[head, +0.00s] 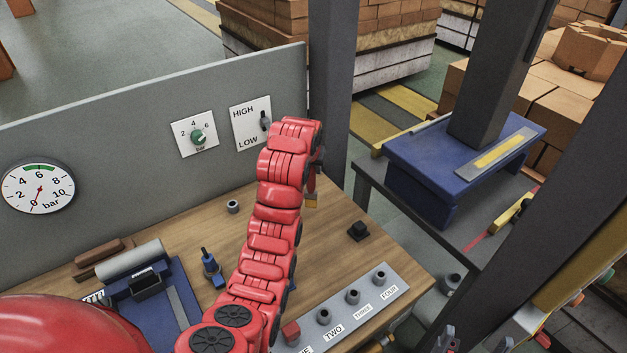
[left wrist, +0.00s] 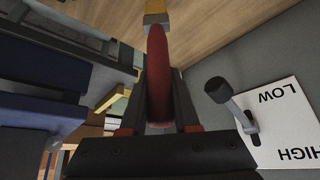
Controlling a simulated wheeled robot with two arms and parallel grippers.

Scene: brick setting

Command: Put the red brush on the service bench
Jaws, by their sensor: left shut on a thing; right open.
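My left gripper (left wrist: 158,118) is shut on the red brush (left wrist: 158,70), seen in the left wrist view with its red handle between the two fingers. A yellowish end of the brush points away from the gripper, over the wood top. In the head view the red left arm reaches over the wooden bench (head: 205,225); its gripper (head: 314,180) is mostly hidden behind the wrist, and the brush's yellowish end (head: 312,201) shows below it. My right gripper (head: 474,342) is open at the bottom right edge, only its fingertips showing. I cannot tell which surface is called the service bench.
A grey panel (head: 110,130) with a gauge, dial and HIGH/LOW lever (head: 264,121) stands behind the bench. A numbered socket strip (head: 345,306), blue fixture (head: 165,312) and small blue part (head: 211,268) occupy its front. A grey table (head: 440,218) with a blue block (head: 420,185) stands right.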

